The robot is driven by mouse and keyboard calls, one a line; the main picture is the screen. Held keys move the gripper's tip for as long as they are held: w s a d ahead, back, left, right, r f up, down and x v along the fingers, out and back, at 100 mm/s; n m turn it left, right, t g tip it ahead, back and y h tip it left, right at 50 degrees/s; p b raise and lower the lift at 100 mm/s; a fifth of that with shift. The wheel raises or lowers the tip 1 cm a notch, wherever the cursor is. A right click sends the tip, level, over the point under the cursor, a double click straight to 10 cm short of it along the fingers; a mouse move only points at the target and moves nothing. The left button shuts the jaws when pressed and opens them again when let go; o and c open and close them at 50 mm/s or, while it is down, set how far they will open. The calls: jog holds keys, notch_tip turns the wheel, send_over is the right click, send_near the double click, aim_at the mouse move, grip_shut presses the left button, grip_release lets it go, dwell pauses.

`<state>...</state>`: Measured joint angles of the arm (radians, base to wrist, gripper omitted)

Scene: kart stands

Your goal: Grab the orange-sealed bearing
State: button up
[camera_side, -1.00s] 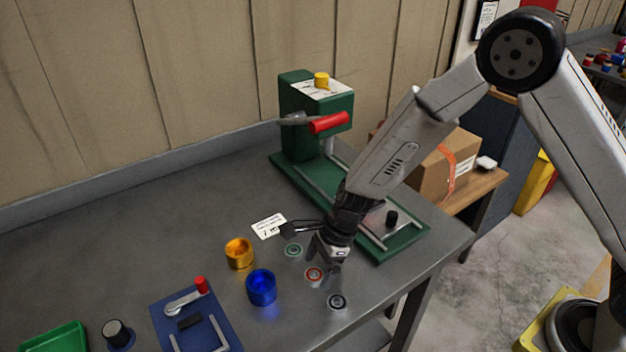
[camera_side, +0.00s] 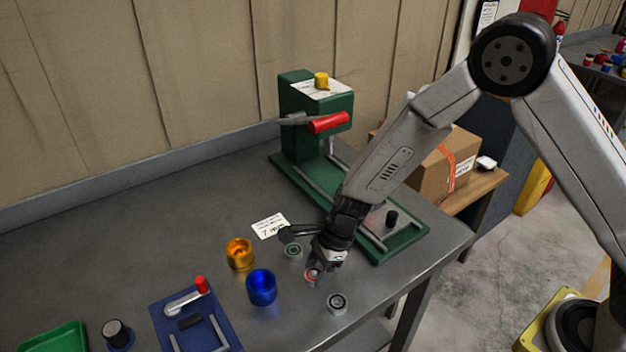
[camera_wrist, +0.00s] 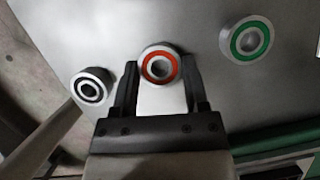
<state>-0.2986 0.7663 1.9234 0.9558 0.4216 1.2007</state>
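The orange-sealed bearing (camera_side: 313,275) is a small metal ring with an orange-red seal, lying on the grey bench. In the wrist view the same bearing (camera_wrist: 160,66) sits between the tips of my two black fingers. My gripper (camera_wrist: 160,75) has a finger on each side of it, spread apart, with the bearing close to both tips. I cannot tell whether the fingers touch it. In the side view my gripper (camera_side: 320,270) is low at the bearing and partly hides it.
A green-sealed bearing (camera_side: 293,251) and a black-sealed bearing (camera_side: 337,302) lie on either side. A blue cup (camera_side: 261,287) and a gold cup (camera_side: 239,253) stand to the left. A green press (camera_side: 300,125) stands behind. A blue fixture (camera_side: 190,318) is at front left.

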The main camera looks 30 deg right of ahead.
grip_shut()
jog(key=shift+r, duration=0.1)
jog(key=shift+r, duration=0.8)
jog(key=s+d+r, duration=0.4)
jog(key=s+r, duration=0.7)
jog(key=s, duration=0.2)
jog(key=shift+d, duration=0.4)
jog(key=shift+s+r, duration=0.1)
